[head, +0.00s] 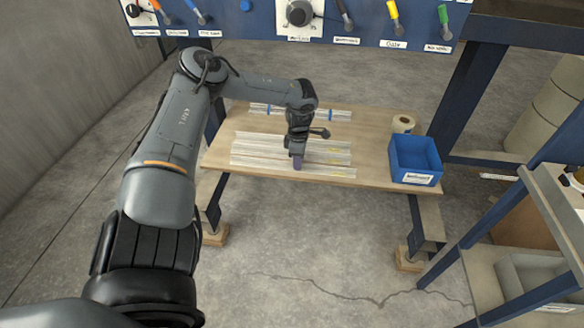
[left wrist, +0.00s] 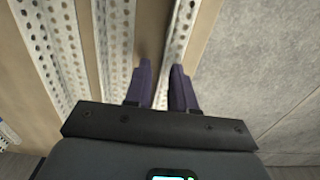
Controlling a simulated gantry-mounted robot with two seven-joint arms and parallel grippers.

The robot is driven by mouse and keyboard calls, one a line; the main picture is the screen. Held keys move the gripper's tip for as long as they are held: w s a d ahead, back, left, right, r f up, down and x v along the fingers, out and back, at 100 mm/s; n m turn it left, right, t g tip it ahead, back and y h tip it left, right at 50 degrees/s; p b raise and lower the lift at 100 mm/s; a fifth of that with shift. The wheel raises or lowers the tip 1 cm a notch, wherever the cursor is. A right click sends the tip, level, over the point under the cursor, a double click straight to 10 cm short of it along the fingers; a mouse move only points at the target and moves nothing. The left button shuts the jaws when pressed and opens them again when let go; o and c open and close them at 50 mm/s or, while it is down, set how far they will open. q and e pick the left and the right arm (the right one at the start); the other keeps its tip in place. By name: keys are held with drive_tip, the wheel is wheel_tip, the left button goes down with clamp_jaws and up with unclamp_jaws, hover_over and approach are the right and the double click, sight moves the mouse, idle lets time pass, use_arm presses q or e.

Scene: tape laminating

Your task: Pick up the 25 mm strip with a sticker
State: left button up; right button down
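Several long, pale, perforated metal strips lie side by side on the wooden table (head: 375,165). Small yellow marks, perhaps stickers, show near the right ends of some strips; widths cannot be read. My left gripper (head: 297,163) points down over the front strip (head: 325,170), around its middle. In the left wrist view its two purple fingers (left wrist: 161,88) are apart, with the narrow strip nearest the table edge (left wrist: 181,40) running between them. I cannot tell whether they touch it. Wider strips (left wrist: 46,45) lie to the left there. My right gripper is not in view.
A blue bin (head: 414,160) and a tape roll (head: 403,123) stand at the table's right side. More strips with blue bands (head: 330,115) lie at the back. A blue tool board (head: 250,22) is beyond, and a shelf is at the right.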

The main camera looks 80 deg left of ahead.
use_arm(q)
clamp_jaws()
drive_tip(key=shift+r, duration=0.15)
